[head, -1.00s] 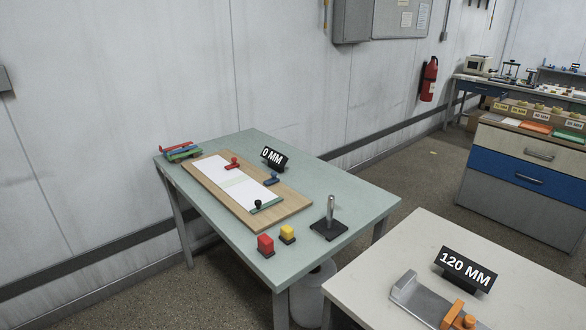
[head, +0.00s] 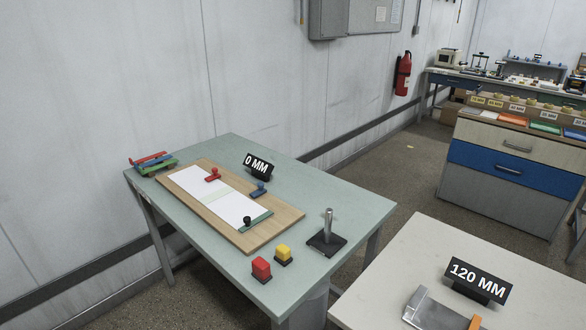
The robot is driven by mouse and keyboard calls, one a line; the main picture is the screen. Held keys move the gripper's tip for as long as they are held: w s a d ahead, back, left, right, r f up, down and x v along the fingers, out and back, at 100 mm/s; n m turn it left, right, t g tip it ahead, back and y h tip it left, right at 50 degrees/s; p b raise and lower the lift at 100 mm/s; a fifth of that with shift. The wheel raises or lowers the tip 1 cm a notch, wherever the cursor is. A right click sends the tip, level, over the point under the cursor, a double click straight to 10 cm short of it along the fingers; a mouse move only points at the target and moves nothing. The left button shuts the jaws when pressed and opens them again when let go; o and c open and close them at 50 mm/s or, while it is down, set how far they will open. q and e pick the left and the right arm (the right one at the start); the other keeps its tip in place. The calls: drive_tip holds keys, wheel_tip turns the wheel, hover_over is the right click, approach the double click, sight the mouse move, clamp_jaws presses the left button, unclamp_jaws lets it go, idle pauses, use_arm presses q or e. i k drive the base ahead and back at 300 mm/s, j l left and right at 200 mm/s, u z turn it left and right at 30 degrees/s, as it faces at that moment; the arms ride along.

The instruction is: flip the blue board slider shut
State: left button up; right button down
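The wooden board (head: 286,219) lies on the green-topped table with a white sheet (head: 196,185) on it. The small blue slider (head: 259,189) sits at the board's right long edge, beside the sheet. A red slider (head: 213,175) sits further back on the sheet. A dark green bar with a black knob (head: 247,221) lies across the sheet's near end. The slider is too small to tell its exact position. Neither of my grippers shows in the head view.
The green table (head: 340,197) also bears a red block (head: 261,267), a yellow block (head: 283,254), a metal post on a black base (head: 327,236), a "0 MM" sign (head: 258,166) and coloured bars (head: 153,162). A pale table (head: 390,270) with a "120 MM" sign (head: 478,280) stands at right.

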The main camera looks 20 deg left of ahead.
sight(260, 184)
drive_tip(key=i+j+z, duration=0.15)
drive_tip(key=j, duration=0.5)
drive_tip(key=i+j+z, duration=0.2)
drive_tip(key=j, duration=0.45)
drive_tip(key=j+z, duration=0.15)
drive_tip(key=j, duration=0.5)
drive_tip(key=i+j+z, duration=0.15)
drive_tip(key=j, duration=0.55)
drive_tip(key=i+j, duration=0.1)
drive_tip(key=j, duration=2.55)
drive_tip(key=i+z, duration=0.05)
drive_tip(key=i, duration=0.05)
